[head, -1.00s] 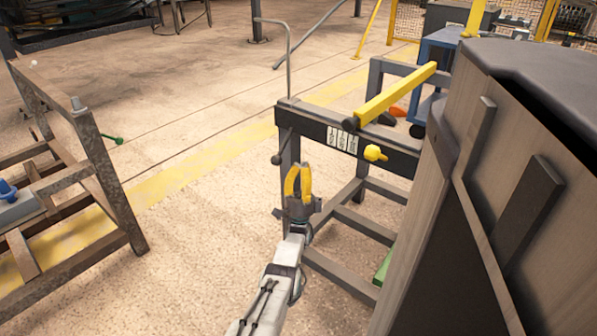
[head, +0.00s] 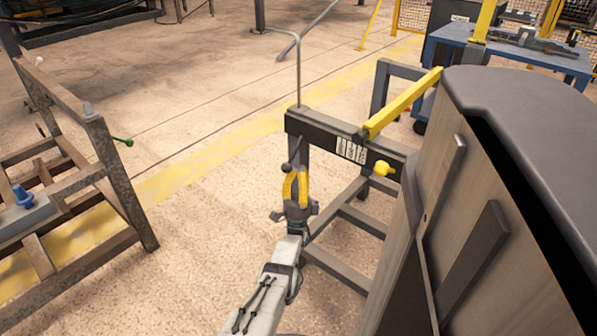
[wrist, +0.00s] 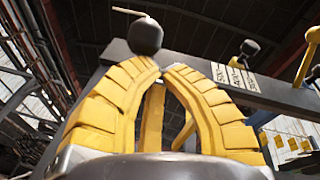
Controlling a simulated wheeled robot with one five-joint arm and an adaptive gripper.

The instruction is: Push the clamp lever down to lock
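A dark frame (head: 330,134) bears a short lever with a dark ball knob (head: 287,168) at its left end; I take this for the clamp lever, though its pivot is not clear. In the wrist view the ball knob (wrist: 145,37) is large, just above and beyond my fingertips, with a thin rod behind it. My gripper (head: 296,172) has yellow padded fingers and is just below and beside the knob in the head view. Its tips meet, or nearly so, in the wrist view (wrist: 160,66), with nothing seen between them. Contact with the knob cannot be told.
A yellow bar (head: 403,103) and a yellow knob (head: 383,169) are on the frame's right side. A tall bent rod (head: 298,70) rises at its left end. A large grey cabinet (head: 510,100) stands close on the right. A rusty rack (head: 115,180) stands left, with open floor between.

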